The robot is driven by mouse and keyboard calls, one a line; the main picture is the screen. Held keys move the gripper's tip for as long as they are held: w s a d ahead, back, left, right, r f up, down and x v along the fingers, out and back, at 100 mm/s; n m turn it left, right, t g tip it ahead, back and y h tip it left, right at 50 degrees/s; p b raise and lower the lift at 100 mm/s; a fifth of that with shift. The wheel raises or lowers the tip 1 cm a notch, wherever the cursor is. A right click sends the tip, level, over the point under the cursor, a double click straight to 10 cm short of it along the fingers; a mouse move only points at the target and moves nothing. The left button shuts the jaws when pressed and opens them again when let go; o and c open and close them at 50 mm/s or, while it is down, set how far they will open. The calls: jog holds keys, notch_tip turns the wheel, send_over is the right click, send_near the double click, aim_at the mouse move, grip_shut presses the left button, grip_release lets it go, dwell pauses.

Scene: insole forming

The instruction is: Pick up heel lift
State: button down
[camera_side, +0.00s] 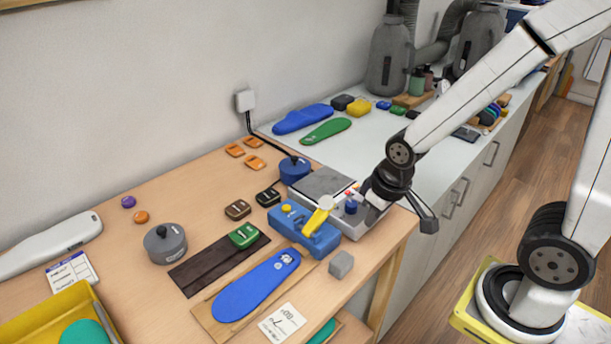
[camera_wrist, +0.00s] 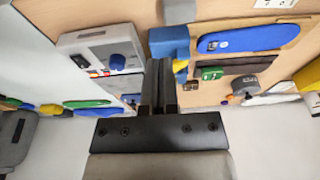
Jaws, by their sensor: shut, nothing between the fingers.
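Small pads with slots that look like heel lifts lie on the wooden table in the side view: several orange ones (camera_side: 245,150) at the back, a brown one (camera_side: 237,209), a black one (camera_side: 268,197), and a green one (camera_side: 243,235) on a dark brown strip. I cannot tell which is the one named. The green pad also shows in the wrist view (camera_wrist: 211,73). My gripper (camera_side: 428,221) is shut and empty, above the table's right edge, well to the right of the pads. In the wrist view its fingers (camera_wrist: 160,65) are together.
A blue fixture with a yellow lever (camera_side: 297,228) and a grey control box (camera_side: 362,222) stand between my gripper and the pads. A blue insole (camera_side: 256,285), a grey cube (camera_side: 341,264) and a grey round weight (camera_side: 165,244) lie nearby. A yellow tray (camera_side: 40,329) is front left.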

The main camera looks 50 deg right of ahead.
aim_at(251, 228)
grip_release()
jog(key=w+a+m, duration=0.1)
jog(key=w+m, duration=0.1)
jog(key=w, duration=0.2)
jog(key=w+a+m+g+y, duration=0.1)
jog(key=w+m, duration=0.2)
jog(key=w, duration=0.1)
jog(key=w+a+f+m, duration=0.1)
jog(key=w+m, duration=0.1)
jog(key=w, duration=0.3)
jog(key=shift+m, duration=0.4)
jog(key=shift+w+a+f+m+g+y, duration=0.3)
jog(key=shift+w+a+f+m+y, duration=0.5)
jog(key=shift+w+m, duration=1.1)
jog(key=shift+w+a+f+m+g+y, duration=0.35)
jog(key=shift+w+a+f+m, duration=0.75)
jog(key=shift+w, duration=1.4)
jog(key=shift+w+a+f+m+g+y, duration=0.25)
jog(key=shift+w+a+f+m+y, duration=0.4)
jog(key=shift+w+a+m, duration=1)
jog(key=shift+w+d, duration=0.3)
jog(key=shift+w, duration=0.25)
jog(key=shift+x, duration=1.25)
